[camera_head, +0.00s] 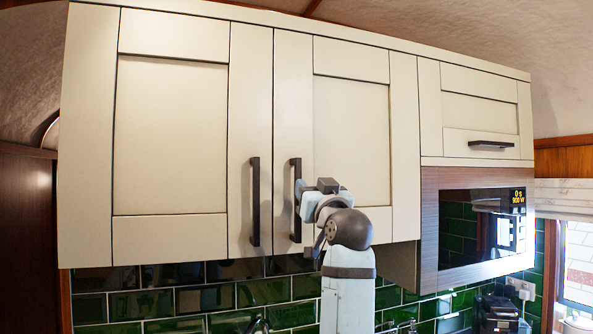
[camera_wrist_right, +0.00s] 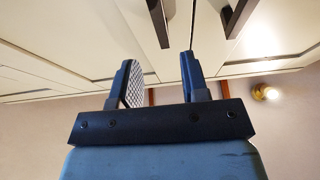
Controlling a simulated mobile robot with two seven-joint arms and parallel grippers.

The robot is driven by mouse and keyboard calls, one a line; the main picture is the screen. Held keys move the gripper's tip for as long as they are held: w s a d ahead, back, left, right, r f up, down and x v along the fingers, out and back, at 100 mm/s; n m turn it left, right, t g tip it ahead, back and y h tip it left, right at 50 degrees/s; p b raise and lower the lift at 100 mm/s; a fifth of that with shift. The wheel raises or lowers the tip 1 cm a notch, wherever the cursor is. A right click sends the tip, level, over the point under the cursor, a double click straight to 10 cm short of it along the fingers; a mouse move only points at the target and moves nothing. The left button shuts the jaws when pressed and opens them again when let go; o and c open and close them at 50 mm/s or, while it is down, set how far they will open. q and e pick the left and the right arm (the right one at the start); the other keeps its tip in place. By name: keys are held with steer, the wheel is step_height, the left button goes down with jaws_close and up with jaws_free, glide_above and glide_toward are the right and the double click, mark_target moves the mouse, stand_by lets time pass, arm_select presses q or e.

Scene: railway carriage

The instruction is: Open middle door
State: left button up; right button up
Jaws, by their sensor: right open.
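The middle door (camera_head: 352,140) is a cream cabinet door and looks closed. Its dark vertical handle (camera_head: 296,190) is on its left side. My right gripper (camera_head: 303,205) is beside this handle, overlapping its lower half from the right in the head view. In the right wrist view my right gripper (camera_wrist_right: 160,65) is open with nothing between its fingers. The middle door's handle (camera_wrist_right: 158,22) shows ahead of the gap between the fingertips; contact is not visible. My left gripper is not in view.
The left door (camera_head: 172,140) is closed, with its own dark handle (camera_head: 254,200) close to the middle one. On the right, a small door with a horizontal handle (camera_head: 491,144) sits above a microwave (camera_head: 480,230). Green tiles (camera_head: 205,300) line the wall below.

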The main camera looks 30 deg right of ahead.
mark_target(299, 176)
steer(key=p+x, duration=0.2)
steer(key=x, duration=0.5)
steer(key=shift+w, duration=0.1)
steer(key=shift+w+d+r, duration=0.1)
steer(key=shift+w+r, duration=0.05)
steer(key=shift+w, duration=0.45)
steer(key=shift+w+p, duration=0.2)
steer(key=shift+p, duration=0.1)
jaws_close()
